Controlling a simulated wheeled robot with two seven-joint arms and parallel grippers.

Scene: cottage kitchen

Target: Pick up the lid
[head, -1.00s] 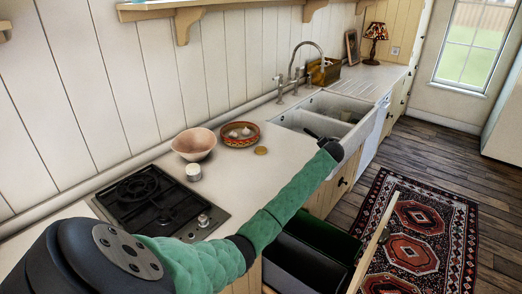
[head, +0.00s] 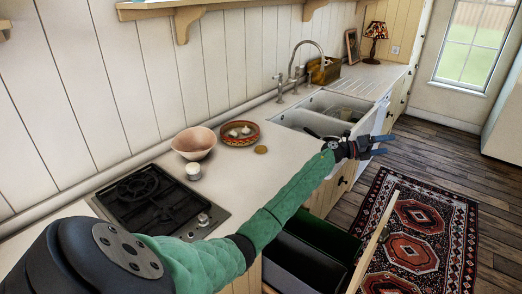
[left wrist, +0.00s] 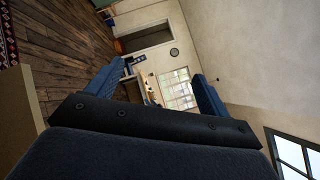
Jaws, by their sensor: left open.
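A small round tan disc, which looks like the lid (head: 261,150), lies flat on the counter, just right of a patterned bowl (head: 240,141). A small white jar (head: 193,171) stands to its left near the hob; its top is too small to make out. My left gripper (head: 383,145) is open and empty, out past the counter's front edge by the sink, well right of the lid and pointing away from it. In the left wrist view its two blue fingers (left wrist: 155,85) stand wide apart with only the far room between them. My right gripper is not in view.
A pink bowl (head: 193,144) stands behind the jar, and a black hob (head: 160,203) is to the left. A white sink (head: 317,119) lies beyond the lid. An open drawer with dark bins (head: 300,262) sticks out below my forearm.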

